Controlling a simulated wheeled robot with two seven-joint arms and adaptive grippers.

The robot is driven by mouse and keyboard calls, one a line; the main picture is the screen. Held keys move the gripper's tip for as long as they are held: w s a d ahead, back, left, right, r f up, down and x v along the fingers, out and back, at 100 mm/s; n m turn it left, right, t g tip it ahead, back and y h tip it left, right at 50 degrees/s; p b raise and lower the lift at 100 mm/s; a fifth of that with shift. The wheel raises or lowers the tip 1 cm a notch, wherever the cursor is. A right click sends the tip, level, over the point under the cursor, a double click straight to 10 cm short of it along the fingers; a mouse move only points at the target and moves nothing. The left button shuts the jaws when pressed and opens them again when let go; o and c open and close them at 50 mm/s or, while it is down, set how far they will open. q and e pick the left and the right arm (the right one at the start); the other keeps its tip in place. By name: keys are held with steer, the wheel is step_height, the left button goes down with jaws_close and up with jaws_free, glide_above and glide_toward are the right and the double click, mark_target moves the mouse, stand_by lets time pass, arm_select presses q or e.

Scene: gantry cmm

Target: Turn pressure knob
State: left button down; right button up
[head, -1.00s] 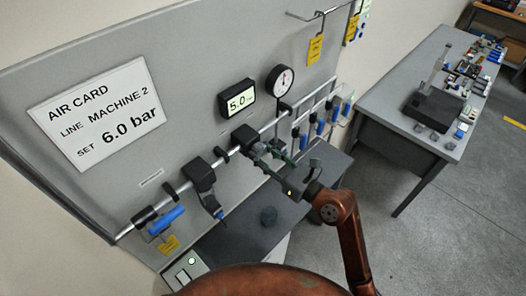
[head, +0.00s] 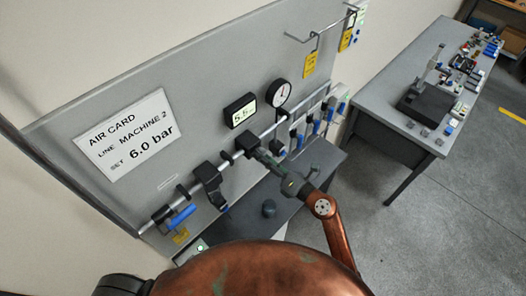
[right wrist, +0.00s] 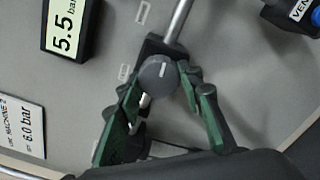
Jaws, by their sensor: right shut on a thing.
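The pressure knob (right wrist: 157,73) is a round grey knob with a white index line, on a black regulator block on the pipe. My right gripper (right wrist: 158,82) has its green fingers on either side of the knob and is shut on it. In the head view, my right gripper (head: 265,157) reaches the regulator block (head: 246,138) from the lower right and hides the knob. The digital display (head: 240,111) reads 5.5 bar, clearer in the right wrist view (right wrist: 66,30). The air card (head: 126,136) says SET 6.0 bar. My left gripper is not in view.
A round dial gauge (head: 279,94) sits right of the display. A blue-handled valve (head: 181,217) and a black filter unit (head: 209,182) are on the pipe to the left. Blue-handled valves (head: 315,126) stand to the right. A dark shelf (head: 293,195) lies below; a cluttered bench (head: 372,98) is at right.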

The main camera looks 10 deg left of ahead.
steer(key=shift+r+m+p, duration=0.1)
steer(key=shift+m+p, duration=0.6)
steer(key=shift+m, duration=0.1)
steer(key=o, duration=1.2)
steer(key=shift+c, duration=0.2)
steer(key=v, duration=1.2)
steer(key=shift+w, duration=0.1)
